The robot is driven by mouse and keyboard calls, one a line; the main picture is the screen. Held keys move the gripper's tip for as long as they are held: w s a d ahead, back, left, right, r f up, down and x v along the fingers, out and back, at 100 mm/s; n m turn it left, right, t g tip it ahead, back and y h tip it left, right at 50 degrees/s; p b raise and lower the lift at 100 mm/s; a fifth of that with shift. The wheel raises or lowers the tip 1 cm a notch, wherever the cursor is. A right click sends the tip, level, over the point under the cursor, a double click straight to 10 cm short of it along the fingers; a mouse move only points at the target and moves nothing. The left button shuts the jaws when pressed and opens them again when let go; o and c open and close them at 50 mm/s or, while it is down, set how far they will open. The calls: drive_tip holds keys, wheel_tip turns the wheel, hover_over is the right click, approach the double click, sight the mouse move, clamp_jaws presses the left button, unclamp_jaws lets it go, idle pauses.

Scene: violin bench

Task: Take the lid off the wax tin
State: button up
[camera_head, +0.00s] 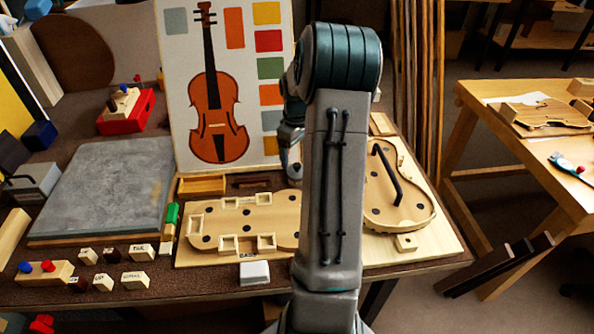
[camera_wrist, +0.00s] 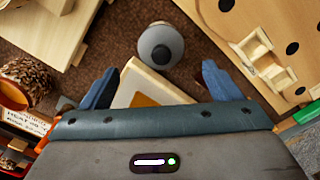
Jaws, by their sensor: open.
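A round grey object with a darker knob-like centre (camera_wrist: 161,46) stands on the brown bench top in the wrist view. It looks like the wax tin with its lid on, but I cannot read any label. My gripper (camera_wrist: 160,84) is open, its two blue fingers spread wide. The round object lies beyond the fingertips, roughly centred between them, and nothing is held. In the head view my arm hides most of the gripper and the bench behind it, so I cannot make out the tin there.
A pale wooden box with an orange patch (camera_wrist: 135,96) sits partly under my gripper, between the fingers. The violin mould (camera_head: 245,222), violin poster (camera_head: 185,70) and grey slab (camera_head: 105,185) surround the work area.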

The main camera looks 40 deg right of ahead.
drive_tip(key=shift+s+f, duration=0.15)
drive_tip(key=shift+f, duration=1.2)
drive_tip(key=shift+s+f, duration=0.1)
drive_tip(key=shift+f, duration=1.25)
drive_tip(key=c, duration=1)
